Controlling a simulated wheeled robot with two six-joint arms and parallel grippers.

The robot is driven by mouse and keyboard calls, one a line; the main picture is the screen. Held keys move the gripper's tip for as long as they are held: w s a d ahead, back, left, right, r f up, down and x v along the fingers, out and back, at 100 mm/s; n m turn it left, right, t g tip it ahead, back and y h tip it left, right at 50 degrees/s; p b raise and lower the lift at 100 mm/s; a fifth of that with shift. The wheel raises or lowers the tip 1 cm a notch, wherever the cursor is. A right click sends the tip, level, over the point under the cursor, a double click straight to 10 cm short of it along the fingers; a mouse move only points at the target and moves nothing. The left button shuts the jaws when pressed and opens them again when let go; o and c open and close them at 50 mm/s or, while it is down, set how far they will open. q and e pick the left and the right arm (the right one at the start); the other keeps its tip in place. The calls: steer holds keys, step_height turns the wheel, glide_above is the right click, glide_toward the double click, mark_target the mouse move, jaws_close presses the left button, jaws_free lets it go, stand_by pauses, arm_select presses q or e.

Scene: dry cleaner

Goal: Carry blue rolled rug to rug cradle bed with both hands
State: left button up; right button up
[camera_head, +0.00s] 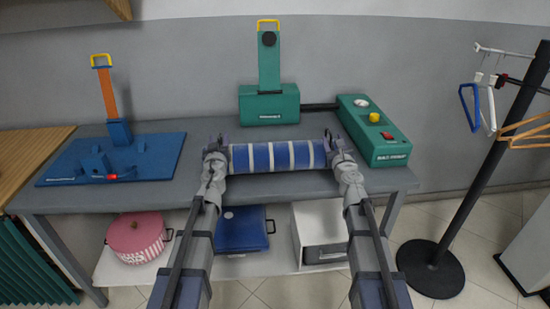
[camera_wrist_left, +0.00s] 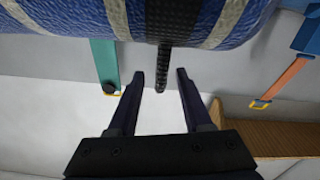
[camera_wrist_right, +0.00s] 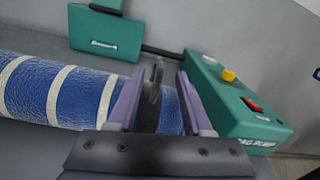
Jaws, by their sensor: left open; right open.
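The blue rolled rug (camera_head: 265,156) with pale stripes lies sideways over the grey table. My left gripper (camera_head: 219,143) is at its left end, and my right gripper (camera_head: 332,141) is at its right end. In the left wrist view, the rug (camera_wrist_left: 230,22) fills the top, and a dark ribbed strip (camera_wrist_left: 164,60) lines up between the open fingers (camera_wrist_left: 160,72). I cannot tell which thing is the rug cradle bed.
A blue board (camera_head: 160,155) with an orange lever (camera_head: 106,92) is on the table's left. A green stand (camera_head: 268,105) is behind the rug, and a green control box (camera_head: 375,133) to its right. A pink tub (camera_head: 135,235) and blue case (camera_head: 240,230) sit below.

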mark_target(331, 136)
arm_select(q)
steer(key=w, duration=0.4)
steer(key=shift+a, duration=0.25)
arm_select(e)
steer(key=w, duration=0.4)
steer(key=shift+a, duration=0.15)
arm_select(q)
steer(key=shift+c, duration=0.2)
jaws_close()
arm_select(e)
jaws_close()
